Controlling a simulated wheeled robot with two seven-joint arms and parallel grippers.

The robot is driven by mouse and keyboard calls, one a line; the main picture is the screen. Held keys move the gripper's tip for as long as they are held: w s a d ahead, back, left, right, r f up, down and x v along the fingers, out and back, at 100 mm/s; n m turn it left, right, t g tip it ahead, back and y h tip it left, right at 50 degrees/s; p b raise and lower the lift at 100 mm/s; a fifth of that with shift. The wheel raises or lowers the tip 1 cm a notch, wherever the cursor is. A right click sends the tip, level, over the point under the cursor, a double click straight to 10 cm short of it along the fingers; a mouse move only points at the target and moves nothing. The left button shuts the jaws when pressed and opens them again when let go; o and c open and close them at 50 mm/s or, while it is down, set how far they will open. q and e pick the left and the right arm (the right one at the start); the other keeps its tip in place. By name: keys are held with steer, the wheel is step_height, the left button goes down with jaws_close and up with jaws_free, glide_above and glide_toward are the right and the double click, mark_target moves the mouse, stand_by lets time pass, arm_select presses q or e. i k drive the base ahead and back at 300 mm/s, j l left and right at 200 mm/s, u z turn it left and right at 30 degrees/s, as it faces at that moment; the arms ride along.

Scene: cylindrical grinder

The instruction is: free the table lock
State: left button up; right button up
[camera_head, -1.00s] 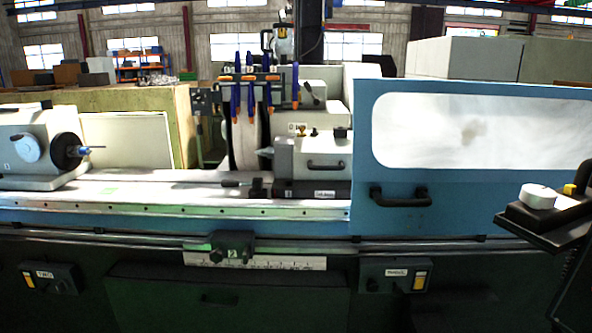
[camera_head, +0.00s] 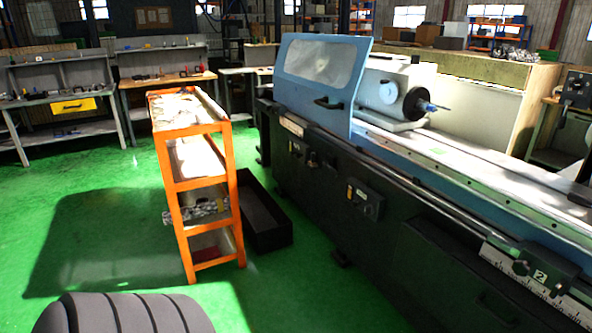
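The cylindrical grinder (camera_head: 340,175) stands on the right side of the view, running from the middle back to the lower right. A dark control box with a small lever (camera_head: 366,199) sits on its front panel; I cannot tell whether it is the table lock. The long white table (camera_head: 460,165) runs along the top, with a workhead (camera_head: 393,93) and its dark chuck near the blue guard (camera_head: 318,75). A dark block marked 2 (camera_head: 546,268) sits by the scale at lower right. Neither gripper shows.
An orange shelf cart (camera_head: 233,190) stands left of the grinder, with a black open bin (camera_head: 262,212) between them. Workbenches (camera_head: 58,118) line the back left. Green floor (camera_head: 95,215) is open at left and in front.

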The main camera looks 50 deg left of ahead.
mark_target(333, 171)
steer(key=i+j+u, duration=0.1)
steer(key=j+u, duration=0.25)
steer(key=i+j+u, duration=0.15)
steer(key=j+u, duration=0.15)
steer(key=i+j+u, duration=0.2)
steer(key=j+u, duration=0.15)
steer(key=i+j+u, duration=0.1)
steer(key=i+j, duration=0.5)
steer(key=j, duration=0.15)
